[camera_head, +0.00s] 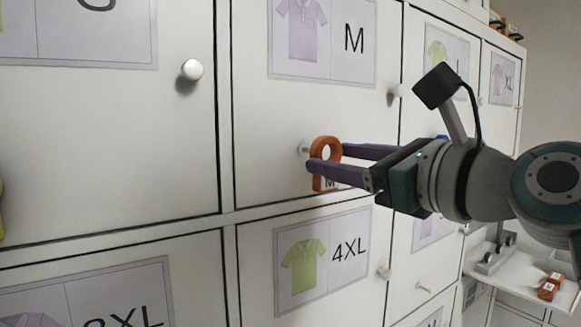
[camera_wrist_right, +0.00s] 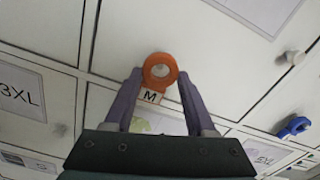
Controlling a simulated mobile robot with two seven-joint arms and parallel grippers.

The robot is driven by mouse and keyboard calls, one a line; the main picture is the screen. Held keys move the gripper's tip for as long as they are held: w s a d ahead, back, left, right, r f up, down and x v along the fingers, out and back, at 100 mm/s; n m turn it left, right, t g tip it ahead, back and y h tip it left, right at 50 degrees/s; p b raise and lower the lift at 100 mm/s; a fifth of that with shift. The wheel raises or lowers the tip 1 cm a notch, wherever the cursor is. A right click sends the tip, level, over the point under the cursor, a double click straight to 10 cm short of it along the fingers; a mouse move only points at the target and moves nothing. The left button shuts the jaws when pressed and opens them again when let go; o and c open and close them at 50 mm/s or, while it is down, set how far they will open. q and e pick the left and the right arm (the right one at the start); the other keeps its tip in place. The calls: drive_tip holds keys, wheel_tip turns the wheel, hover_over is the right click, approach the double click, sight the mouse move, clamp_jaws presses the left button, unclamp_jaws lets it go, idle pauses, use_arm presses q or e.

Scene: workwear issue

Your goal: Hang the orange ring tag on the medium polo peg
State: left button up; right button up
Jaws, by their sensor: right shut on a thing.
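The orange ring tag (camera_head: 326,145) has a ring on top and a plate marked M below. My right gripper (camera_head: 325,160) is shut on it, with its two dark purple fingers at either side, close in front of the door with the purple polo and M label (camera_head: 323,38). A small pale peg (camera_head: 303,149) on that door shows just left of the ring; I cannot tell whether the ring is around it. In the right wrist view the orange ring tag (camera_wrist_right: 160,70) is upright between the fingertips, hole facing the camera. My left gripper is not in view.
Round white knobs (camera_head: 192,69) stick out from neighbouring doors. The 4XL door (camera_head: 350,290) with a green polo label is below. A blue ring tag (camera_wrist_right: 293,127) is at the right.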

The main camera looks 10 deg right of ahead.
drive_tip(key=shift+f+b+x, duration=0.2)
drive_tip(key=shift+b+x, duration=0.7)
drive_tip(key=shift+x, duration=0.25)
drive_tip(key=shift+w+a+p, duration=0.2)
drive_tip(key=shift+w+p, duration=0.1)
drive_tip(key=shift+w, duration=0.35)
drive_tip(key=shift+f, duration=0.1)
drive_tip(key=o, duration=1.4)
